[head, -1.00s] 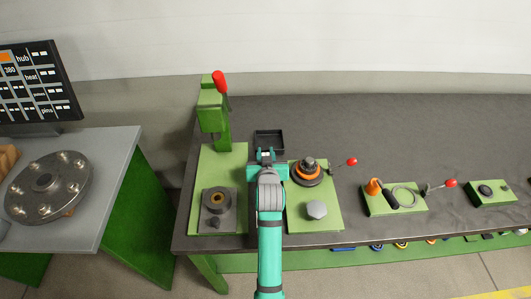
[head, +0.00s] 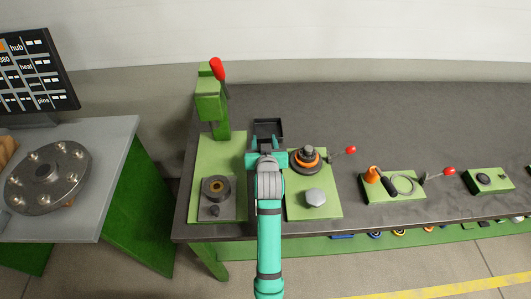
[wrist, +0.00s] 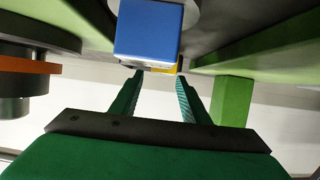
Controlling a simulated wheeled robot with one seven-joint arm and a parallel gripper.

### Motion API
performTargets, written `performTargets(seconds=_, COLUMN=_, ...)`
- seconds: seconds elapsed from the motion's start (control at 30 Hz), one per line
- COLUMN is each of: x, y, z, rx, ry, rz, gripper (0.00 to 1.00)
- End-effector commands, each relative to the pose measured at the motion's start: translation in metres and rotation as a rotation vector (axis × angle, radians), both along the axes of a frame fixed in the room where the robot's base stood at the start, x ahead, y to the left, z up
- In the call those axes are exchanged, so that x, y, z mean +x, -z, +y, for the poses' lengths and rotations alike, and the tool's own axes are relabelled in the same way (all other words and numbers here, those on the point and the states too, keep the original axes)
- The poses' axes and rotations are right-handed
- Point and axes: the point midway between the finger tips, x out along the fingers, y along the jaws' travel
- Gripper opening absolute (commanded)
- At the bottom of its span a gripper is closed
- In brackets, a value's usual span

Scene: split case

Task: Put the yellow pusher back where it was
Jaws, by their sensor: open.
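My gripper (head: 266,153) is over the dark bench, between the two green base plates and just in front of the black tray. In the wrist view its two fingers (wrist: 157,98) are apart with nothing between them. A blue block (wrist: 148,30) is just beyond the fingertips. A sliver of yellow (wrist: 166,69) shows behind the block's edge; it may be the yellow pusher, but most of it is hidden. Neither the block nor the yellow part shows in the head view, where my arm covers that spot.
A green press (head: 219,110) with a red handle stands left of my gripper. A fixture with an orange ring (head: 305,162) stands close on the right. The black tray (head: 281,124) lies behind. The bench's back right is clear.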

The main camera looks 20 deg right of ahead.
Motion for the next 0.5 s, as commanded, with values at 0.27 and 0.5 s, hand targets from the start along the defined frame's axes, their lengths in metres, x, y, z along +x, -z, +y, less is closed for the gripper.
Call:
performTargets(seconds=0.27, x=-0.053, y=-0.019, z=0.015, rx=0.001, ry=0.000, rz=0.003, gripper=0.42)
performTargets(seconds=0.5, x=-0.088, y=-0.035, z=0.025, rx=0.001, ry=0.000, rz=0.003, gripper=0.42)
